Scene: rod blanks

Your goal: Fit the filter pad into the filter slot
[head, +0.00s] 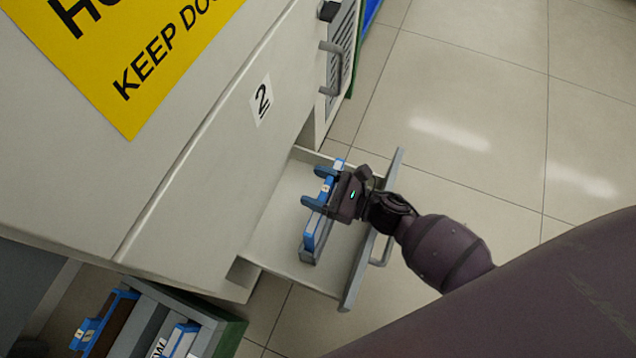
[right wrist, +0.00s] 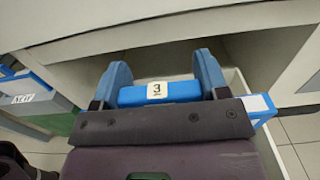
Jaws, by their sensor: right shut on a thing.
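The filter pad (head: 309,241) is a long blue-edged piece in the pulled-out drawer below the "2" label. My right gripper (head: 313,187) is shut on it, with one blue finger at each side of its "3" tag. In the right wrist view the pad's blue edge (right wrist: 182,93) with the "3" tag lies between the fingers of the gripper (right wrist: 161,78). A grey frame shows beside the pad's lower end; I cannot tell whether the pad is seated in a slot. My left gripper is out of view.
The drawer front (head: 359,270) stands out from the white cabinet (head: 215,170). A grey and green bin (head: 232,335) with blue-edged pieces stands at the lower left. A barred panel with handles is above. Tiled floor (head: 480,120) to the right is clear.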

